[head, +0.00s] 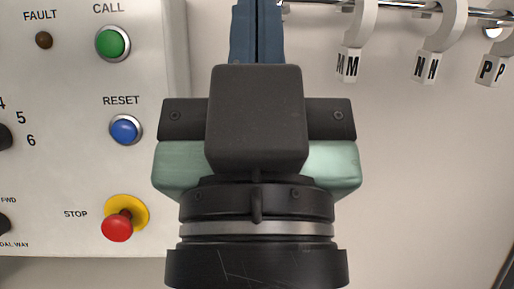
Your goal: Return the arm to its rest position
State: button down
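The fingertips run past the top edge of the picture, and I see nothing held in the part that shows. The gripper is in front of a pale wall, between a control panel on the left and a rail on the right.
The control panel (75,175) bears a green CALL button (112,43), a blue RESET button (124,130), a red STOP button (117,226) and dark knobs. The lower right wall is bare.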

notch_tip(320, 180, up, 21)
jog(key=p, duration=1.9)
jog(key=shift+r, duration=0.2)
jog(key=shift+a, duration=0.15)
